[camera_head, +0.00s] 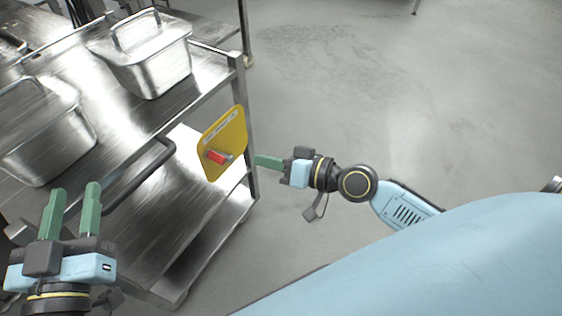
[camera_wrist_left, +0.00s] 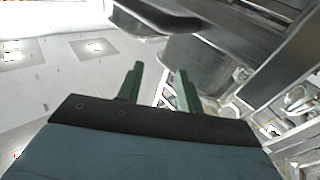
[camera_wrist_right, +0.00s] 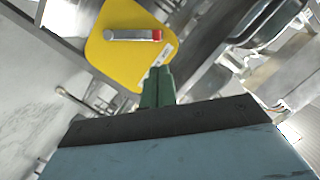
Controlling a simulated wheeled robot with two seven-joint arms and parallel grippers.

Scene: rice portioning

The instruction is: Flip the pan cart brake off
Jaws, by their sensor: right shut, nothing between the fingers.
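The brake is a small lever with a red end (camera_head: 217,157) on a yellow plate (camera_head: 233,137), fixed at the near right post of the steel cart (camera_head: 190,197). In the right wrist view the lever (camera_wrist_right: 132,34) lies across the yellow plate (camera_wrist_right: 112,62), its red end to the right. My right gripper (camera_head: 257,160) is shut and empty, its green fingertips close to the plate's right edge; whether they touch cannot be told. My left gripper (camera_head: 75,190) is open and empty, in front of the cart's dark handle bar (camera_head: 135,180).
Two lidded steel pans stand on the cart's top, one at the back (camera_head: 150,65) and one at the left (camera_head: 45,135). The lower shelf is bare where it shows. The grey floor (camera_head: 370,80) right of the cart is open.

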